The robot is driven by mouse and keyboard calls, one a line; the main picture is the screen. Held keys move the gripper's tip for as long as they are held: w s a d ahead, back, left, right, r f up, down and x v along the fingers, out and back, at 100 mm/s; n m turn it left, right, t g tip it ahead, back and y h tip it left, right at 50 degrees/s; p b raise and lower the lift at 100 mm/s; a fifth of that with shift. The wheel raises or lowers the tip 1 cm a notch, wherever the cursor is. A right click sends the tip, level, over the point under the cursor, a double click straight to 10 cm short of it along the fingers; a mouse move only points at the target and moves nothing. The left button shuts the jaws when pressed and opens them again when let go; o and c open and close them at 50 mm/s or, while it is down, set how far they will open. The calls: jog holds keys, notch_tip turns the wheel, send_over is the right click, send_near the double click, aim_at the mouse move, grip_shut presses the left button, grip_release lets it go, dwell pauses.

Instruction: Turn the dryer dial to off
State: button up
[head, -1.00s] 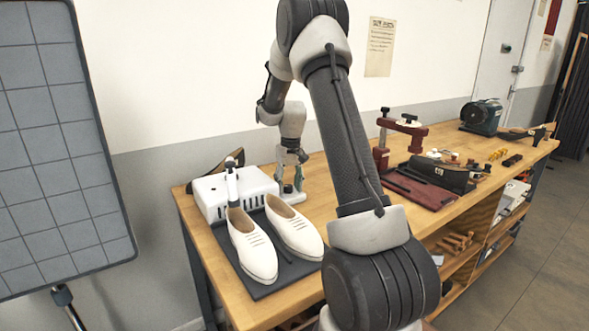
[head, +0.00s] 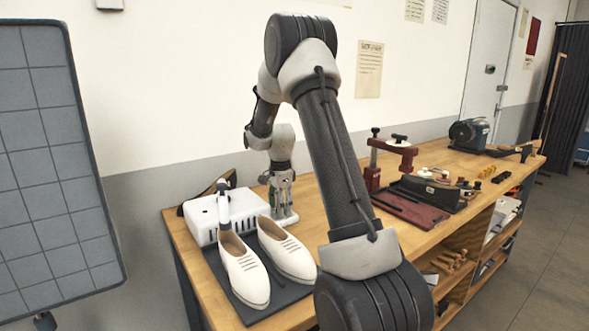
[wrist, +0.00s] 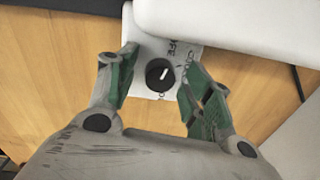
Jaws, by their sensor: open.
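The dryer (head: 203,218) is a white box with slots at the back left of the bench, behind a pair of white shoes (head: 243,268) on a dark mat. In the wrist view its dial (wrist: 159,74) is a round black knob with a white pointer line, on a white label plate (wrist: 152,50) with partly hidden lettering. The line points toward the upper right. My gripper (wrist: 157,84) is open, with one green-padded finger on each side of the dial, apart from it. In the head view my gripper (head: 282,208) is at the dryer's right end; the dial is hidden there.
A dark red press (head: 385,165) and a base with tools stand right of my arm. A green-grey motor (head: 468,133) sits further along the bench (head: 345,270). A gridded grey panel (head: 55,160) stands at the left.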

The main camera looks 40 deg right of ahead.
jog(key=m, duration=0.3)
notch_tip(320, 180, up, 8)
jog(key=shift+s, duration=0.15)
jog(key=s+a+r+n+t, duration=0.1)
jog(key=s+a+r+n, duration=0.3)
jog(key=s+r+n, duration=0.3)
jog(key=s+a+r+n+t, duration=0.1)
jog(key=s+a+r+n, duration=0.4)
jog(key=s, duration=0.9)
jog(key=r+n, duration=0.1)
jog(key=n, duration=0.1)
jog(key=shift+s+a+r+n, duration=0.15)
jog(key=shift+s+r+n, duration=0.15)
jog(key=shift+r+n, duration=0.1)
